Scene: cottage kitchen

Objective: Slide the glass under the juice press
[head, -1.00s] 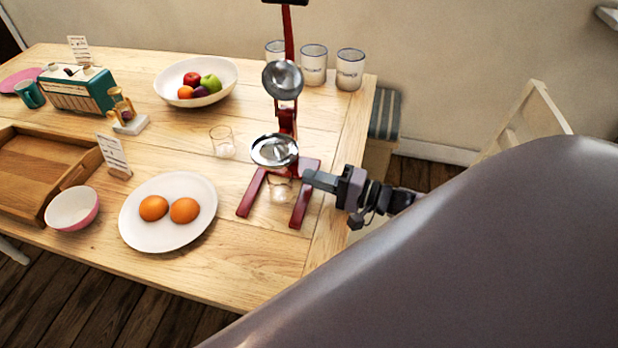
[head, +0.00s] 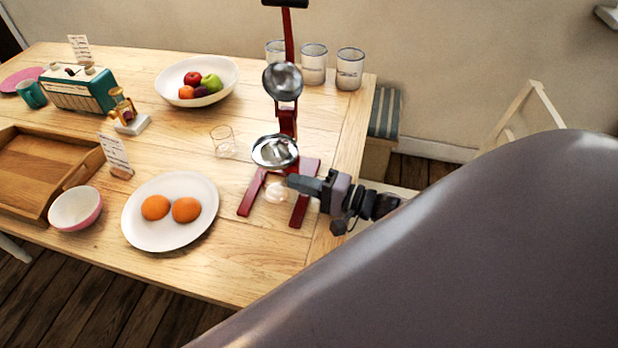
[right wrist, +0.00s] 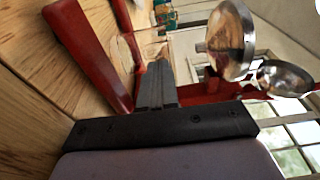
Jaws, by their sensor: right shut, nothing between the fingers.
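The red juice press (head: 287,122) stands near the table's right end, with a round metal cup above its two feet. A clear glass (head: 276,192) stands between the feet, below the cup; its upper part is hard to make out. A faint clear outline, likely this glass (right wrist: 124,50), shows in the right wrist view beside a red foot. My right gripper (head: 291,181) is shut and empty, reaching in from the right over the right foot, its tip close beside the glass. I cannot tell whether they touch. My left gripper is not in view.
Another clear glass (head: 223,141) stands left of the press. A wooden tray (head: 88,160) lies at left.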

